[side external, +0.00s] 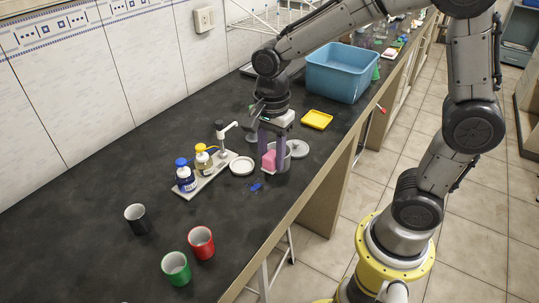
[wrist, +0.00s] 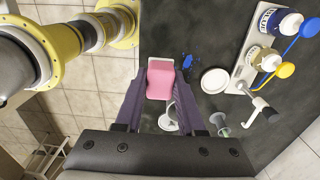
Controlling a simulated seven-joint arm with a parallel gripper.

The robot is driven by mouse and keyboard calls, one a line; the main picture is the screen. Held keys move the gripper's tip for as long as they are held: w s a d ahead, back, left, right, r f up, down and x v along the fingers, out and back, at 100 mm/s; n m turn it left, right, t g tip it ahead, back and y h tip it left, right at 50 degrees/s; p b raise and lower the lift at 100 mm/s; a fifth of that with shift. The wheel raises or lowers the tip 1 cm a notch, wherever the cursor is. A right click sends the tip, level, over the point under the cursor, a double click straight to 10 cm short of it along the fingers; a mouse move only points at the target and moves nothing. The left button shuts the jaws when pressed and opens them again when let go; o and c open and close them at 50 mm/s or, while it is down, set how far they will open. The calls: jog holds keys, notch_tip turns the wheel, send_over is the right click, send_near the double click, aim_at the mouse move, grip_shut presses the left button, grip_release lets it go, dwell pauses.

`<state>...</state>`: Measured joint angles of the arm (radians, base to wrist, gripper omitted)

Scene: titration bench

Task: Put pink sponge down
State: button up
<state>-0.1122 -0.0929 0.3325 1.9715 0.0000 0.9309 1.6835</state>
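The pink sponge (side external: 269,160) is between the purple fingers of my gripper (side external: 272,150), low over the dark bench near its front edge. In the wrist view the sponge (wrist: 160,79) sits between the fingertips, and both fingers (wrist: 160,90) appear to press its sides. Whether the sponge's underside touches the bench cannot be told.
A bottle tray (side external: 206,183) stands left. Black, green (side external: 176,268) and red mugs (side external: 201,242) are nearer.

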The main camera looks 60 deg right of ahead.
grip_shut()
jog(key=shift+r, duration=0.15)
jog(key=w+a+f, duration=0.1)
jog(key=w+f, duration=0.3)
jog(key=w, duration=0.4)
send_over(225, 186)
jog(key=f, duration=0.5)
jog(key=shift+s+f, duration=0.25)
jog(key=shift+w+f, duration=0.2)
jog(key=shift+f, duration=1.6)
jog(key=shift+f, duration=0.1)
jog(key=o, duration=0.5)
grip_release()
